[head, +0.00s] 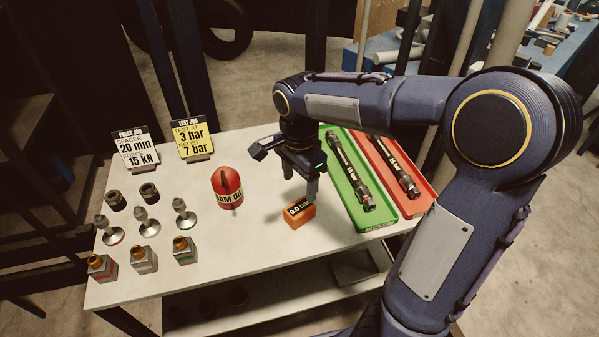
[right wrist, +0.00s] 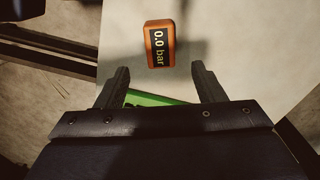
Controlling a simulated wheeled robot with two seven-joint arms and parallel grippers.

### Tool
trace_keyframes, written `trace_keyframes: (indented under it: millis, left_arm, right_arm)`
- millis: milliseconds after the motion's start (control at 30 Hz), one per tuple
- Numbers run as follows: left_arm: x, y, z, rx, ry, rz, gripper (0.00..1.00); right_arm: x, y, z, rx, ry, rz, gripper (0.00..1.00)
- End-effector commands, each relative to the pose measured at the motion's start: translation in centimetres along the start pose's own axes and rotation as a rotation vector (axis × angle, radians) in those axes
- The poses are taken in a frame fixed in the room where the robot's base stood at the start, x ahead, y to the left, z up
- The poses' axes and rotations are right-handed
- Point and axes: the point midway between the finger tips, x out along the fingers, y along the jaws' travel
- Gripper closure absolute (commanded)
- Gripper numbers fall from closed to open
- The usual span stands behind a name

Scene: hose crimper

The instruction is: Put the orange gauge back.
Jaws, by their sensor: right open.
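The orange gauge (head: 299,215) is a small block with a dark label that reads 0.0 bar. It lies on the white table (head: 260,265) near the front, left of the green tray (head: 344,180). In the right wrist view the gauge (right wrist: 160,44) shows beyond the fingertips, roughly between their lines. My right gripper (head: 301,186) points down above the table, just behind the gauge. In the right wrist view its two fingers (right wrist: 160,80) are apart with nothing between them. My left gripper is out of view.
A red cylinder (head: 228,187) stands left of the gauge. A red tray (head: 396,175) lies beside the green one; each holds a dark hose. Several fittings and small blocks stand at the table's left. Two signs, a white one (head: 136,147) and a yellow one (head: 191,137), stand behind.

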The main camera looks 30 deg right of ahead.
Motion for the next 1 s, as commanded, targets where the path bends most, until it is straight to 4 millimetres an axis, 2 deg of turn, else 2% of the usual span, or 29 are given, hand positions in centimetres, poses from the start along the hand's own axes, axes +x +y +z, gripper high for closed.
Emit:
trace_keyframes:
  millis: [167,267,467,600,700,833,1000]
  left_arm:
    - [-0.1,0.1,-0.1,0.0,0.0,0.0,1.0]
    - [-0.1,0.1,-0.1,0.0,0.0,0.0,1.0]
    - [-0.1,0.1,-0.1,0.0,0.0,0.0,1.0]
    - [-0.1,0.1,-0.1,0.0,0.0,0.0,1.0]
    - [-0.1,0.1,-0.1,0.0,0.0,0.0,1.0]
    - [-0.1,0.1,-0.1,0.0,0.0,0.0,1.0]
    - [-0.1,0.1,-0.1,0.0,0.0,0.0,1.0]
  right_arm:
    - [-1.5,0.3,0.0,-0.016,-0.011,-0.009,0.38]
    - [-2.0,2.0,0.1,-0.114,-0.062,-0.051,0.38]
    - [-2.9,8.9,2.2,-0.57,-0.152,-0.31,0.38]
    - [-2.7,13.0,4.5,-0.896,-0.066,-0.498,0.38]
    - [-2.1,14.8,5.7,-1.064,0.024,-0.576,0.38]
    - [-1.4,15.9,6.6,-1.19,0.107,-0.618,0.38]
    - [-1.2,16.1,6.8,-1.227,0.131,-0.626,0.38]
